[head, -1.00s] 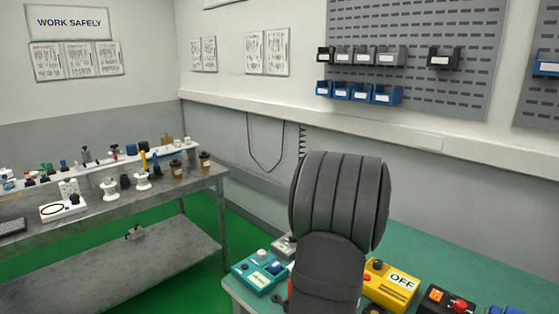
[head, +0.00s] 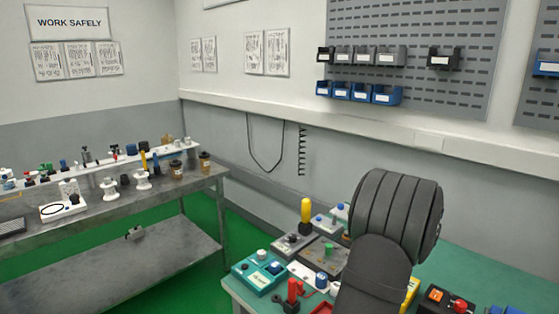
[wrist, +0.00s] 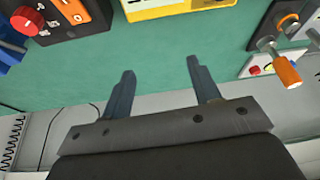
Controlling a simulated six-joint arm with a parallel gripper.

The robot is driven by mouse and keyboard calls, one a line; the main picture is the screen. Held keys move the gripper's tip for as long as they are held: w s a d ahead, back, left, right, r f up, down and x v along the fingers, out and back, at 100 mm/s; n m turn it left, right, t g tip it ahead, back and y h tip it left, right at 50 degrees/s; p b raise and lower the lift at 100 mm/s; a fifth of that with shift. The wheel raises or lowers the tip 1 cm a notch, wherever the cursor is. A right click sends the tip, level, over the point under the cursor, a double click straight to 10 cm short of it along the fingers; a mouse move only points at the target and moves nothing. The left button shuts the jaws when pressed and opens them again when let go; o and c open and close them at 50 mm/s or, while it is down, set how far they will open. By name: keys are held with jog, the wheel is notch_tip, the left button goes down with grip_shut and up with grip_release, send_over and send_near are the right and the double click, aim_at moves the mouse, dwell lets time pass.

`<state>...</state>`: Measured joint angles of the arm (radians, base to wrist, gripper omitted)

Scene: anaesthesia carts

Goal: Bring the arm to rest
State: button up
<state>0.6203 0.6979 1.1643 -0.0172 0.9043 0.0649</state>
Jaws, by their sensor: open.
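My gripper (wrist: 160,90) shows in the wrist view with its two dark fingers apart and nothing between them. It is over the green table top (wrist: 150,68), with bare surface behind the fingertips. In the head view my arm stands in front of the right-hand table, and my gripper is hidden behind it.
A teal box (head: 258,272), a yellow-handled lever (head: 306,212) and a red-button box (head: 447,302) sit on the green table. A metal bench (head: 110,221) with several small parts stands at the left. An orange-tipped part (wrist: 287,72) is right of the fingers.

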jog(key=s+d+m, duration=0.2)
jog(key=s+d, duration=0.2)
jog(key=d, duration=0.3)
jog(key=s+d+m+g, duration=0.1)
jog(key=s+d, duration=0.3)
jog(key=d, duration=0.3)
jog(key=s+d+f+m+h, duration=0.1)
jog(key=s+d+m, duration=0.1)
jog(key=s+d, duration=0.2)
jog(key=d, duration=0.3)
jog(key=shift+s+d+m+g, duration=0.15)
jog(key=shift+d+m+g, duration=0.15)
